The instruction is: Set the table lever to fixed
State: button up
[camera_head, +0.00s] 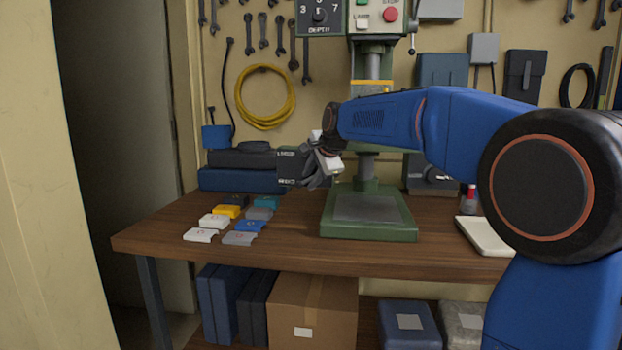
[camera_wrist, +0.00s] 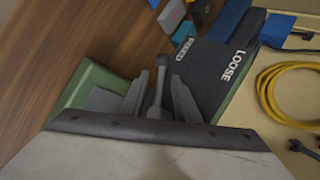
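The table lever (camera_wrist: 157,92) is a grey rod with a round knob. In the wrist view it stands between the two fingers of my gripper (camera_wrist: 158,88), with visible gaps, so the gripper looks open around it. A dark plate (camera_wrist: 212,82) beside it carries the words FIXED and LOOSE. The knob is nearer the FIXED word; the lever's root is hidden by my gripper. In the head view the plate (camera_head: 290,166) is left of the drill press column, with my gripper (camera_head: 313,180) at its right side. The lever cannot be made out there.
The green drill press base (camera_head: 368,232) stands on the wooden bench (camera_head: 290,253). Several coloured socket boxes (camera_head: 227,212) lie to its left. A white tray (camera_head: 484,237) lies to the right. A yellow cable coil (camera_head: 264,97) hangs on the wall. The bench front is mostly clear.

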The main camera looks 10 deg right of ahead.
jog(key=v, duration=1.7)
jog(key=shift+r, duration=0.15)
jog(key=s+d+f+n+g+h, duration=0.1)
jog(key=s+f+n, duration=0.6)
jog(key=s+f, duration=1.1)
jog(key=s+d+f+n+g+h, duration=0.1)
jog(key=s+d+f+n+g, duration=0.2)
jog(key=s+f+n, duration=0.5)
jog(key=s+f, duration=1.1)
jog(key=shift+s+d, duration=0.35)
jog(key=shift+s, duration=0.05)
jog(key=shift+o, duration=0.5)
jog(key=shift+r, duration=0.1)
